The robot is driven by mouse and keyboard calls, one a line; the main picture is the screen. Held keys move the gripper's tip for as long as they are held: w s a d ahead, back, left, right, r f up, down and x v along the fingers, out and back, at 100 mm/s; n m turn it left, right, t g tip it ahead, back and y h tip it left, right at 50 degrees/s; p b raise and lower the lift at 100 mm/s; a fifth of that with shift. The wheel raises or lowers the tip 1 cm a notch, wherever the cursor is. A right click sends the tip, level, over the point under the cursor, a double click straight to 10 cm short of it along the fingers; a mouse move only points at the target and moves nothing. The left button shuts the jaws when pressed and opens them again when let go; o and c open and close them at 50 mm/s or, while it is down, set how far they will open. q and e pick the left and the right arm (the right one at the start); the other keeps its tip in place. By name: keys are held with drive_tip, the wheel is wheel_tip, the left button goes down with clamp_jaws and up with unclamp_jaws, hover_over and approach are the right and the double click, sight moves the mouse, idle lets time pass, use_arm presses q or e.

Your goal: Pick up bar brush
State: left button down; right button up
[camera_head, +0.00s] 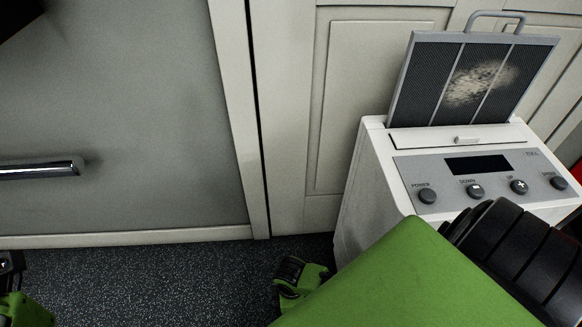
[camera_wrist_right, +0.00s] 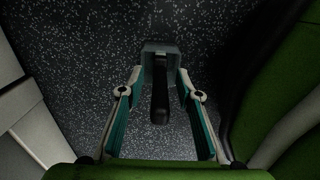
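In the right wrist view, the bar brush (camera_wrist_right: 160,103) has a dark handle and a grey block-shaped head, over the speckled floor. My right gripper (camera_wrist_right: 160,92) is open, with one finger on each side of the brush. A gap shows between each finger and the handle. I cannot tell how far the brush is below the fingertips. In the head view the brush and the right gripper's fingers do not show; my green right arm covers much of the lower right. Only a small green and black part of my left arm shows at the lower left edge, without fingers.
A white appliance (camera_head: 352,200) with a button panel (camera_head: 480,178) and a raised grey filter (camera_head: 470,80) stands at the right, close to my right arm. Pale cabinet doors (camera_head: 375,80) rise behind. Dark speckled floor (camera_head: 160,285) is clear at the lower left.

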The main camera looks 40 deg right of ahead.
drive_tip(key=shift+c, duration=0.4)
clamp_jaws()
